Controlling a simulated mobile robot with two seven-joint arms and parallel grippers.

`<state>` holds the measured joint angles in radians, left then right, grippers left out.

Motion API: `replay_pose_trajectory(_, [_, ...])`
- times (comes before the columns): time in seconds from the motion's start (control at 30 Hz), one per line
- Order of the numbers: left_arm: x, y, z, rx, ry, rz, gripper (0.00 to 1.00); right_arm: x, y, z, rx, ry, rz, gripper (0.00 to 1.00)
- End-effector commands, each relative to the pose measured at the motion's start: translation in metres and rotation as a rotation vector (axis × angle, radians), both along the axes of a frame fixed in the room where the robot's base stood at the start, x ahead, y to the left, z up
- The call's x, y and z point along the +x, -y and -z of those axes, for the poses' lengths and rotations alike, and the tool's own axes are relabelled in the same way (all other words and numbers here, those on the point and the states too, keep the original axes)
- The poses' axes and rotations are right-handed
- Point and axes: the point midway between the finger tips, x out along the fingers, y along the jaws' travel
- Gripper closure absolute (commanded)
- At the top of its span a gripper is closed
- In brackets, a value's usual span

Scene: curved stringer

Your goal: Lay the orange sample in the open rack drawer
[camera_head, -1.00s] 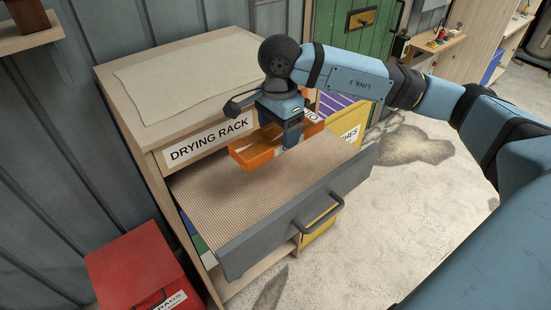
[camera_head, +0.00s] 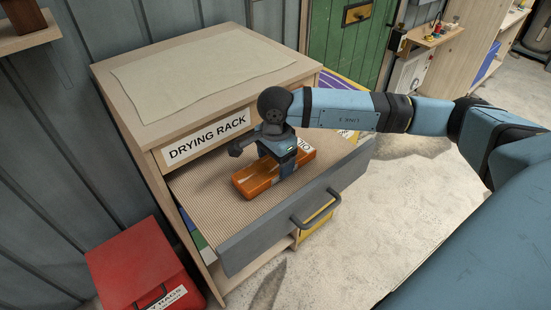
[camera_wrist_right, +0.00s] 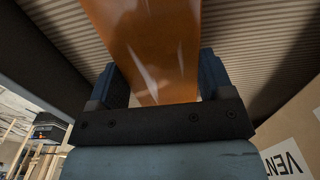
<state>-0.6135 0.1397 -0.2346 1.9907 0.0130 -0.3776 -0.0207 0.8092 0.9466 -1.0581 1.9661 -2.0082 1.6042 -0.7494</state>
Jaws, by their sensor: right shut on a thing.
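The orange sample (camera_head: 262,183) is a long glossy block low over the ribbed floor of the open rack drawer (camera_head: 222,211). I cannot tell for sure whether it touches the floor. My right gripper (camera_head: 285,172) is shut on it from above, near its middle. In the right wrist view the sample (camera_wrist_right: 148,45) runs between the two fingers (camera_wrist_right: 155,85), with the ribbed drawer floor behind it. My left gripper is not in view.
The drawer's grey front panel (camera_head: 250,236) with its dark handle (camera_head: 318,212) stands on the near side. The cabinet labelled DRYING RACK (camera_head: 207,137) is behind. A red bin (camera_head: 140,262) sits at lower left. The drawer floor left of the sample is bare.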

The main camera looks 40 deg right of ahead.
Motion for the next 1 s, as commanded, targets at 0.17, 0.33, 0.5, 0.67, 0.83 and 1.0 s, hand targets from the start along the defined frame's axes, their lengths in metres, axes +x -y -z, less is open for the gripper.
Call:
replay_pose_trajectory(0.17, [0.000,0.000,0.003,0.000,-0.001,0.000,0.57,0.000,0.000,0.002,0.000,0.000,0.000,0.15])
replay_pose_trajectory(0.33, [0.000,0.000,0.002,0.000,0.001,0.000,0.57,0.000,0.000,0.002,0.000,0.000,0.000,0.01])
replay_pose_trajectory(0.5, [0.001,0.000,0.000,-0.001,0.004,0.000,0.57,0.000,0.000,0.001,0.000,0.000,0.000,0.01])
replay_pose_trajectory(0.67, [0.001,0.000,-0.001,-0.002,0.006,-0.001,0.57,0.001,0.000,-0.010,0.001,0.003,0.000,0.01])
replay_pose_trajectory(0.83, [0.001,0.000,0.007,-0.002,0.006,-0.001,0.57,0.001,0.000,-0.043,0.000,0.005,-0.002,0.01])
replay_pose_trajectory(1.0, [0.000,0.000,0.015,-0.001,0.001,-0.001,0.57,0.001,0.000,-0.081,0.001,0.005,-0.001,0.01])
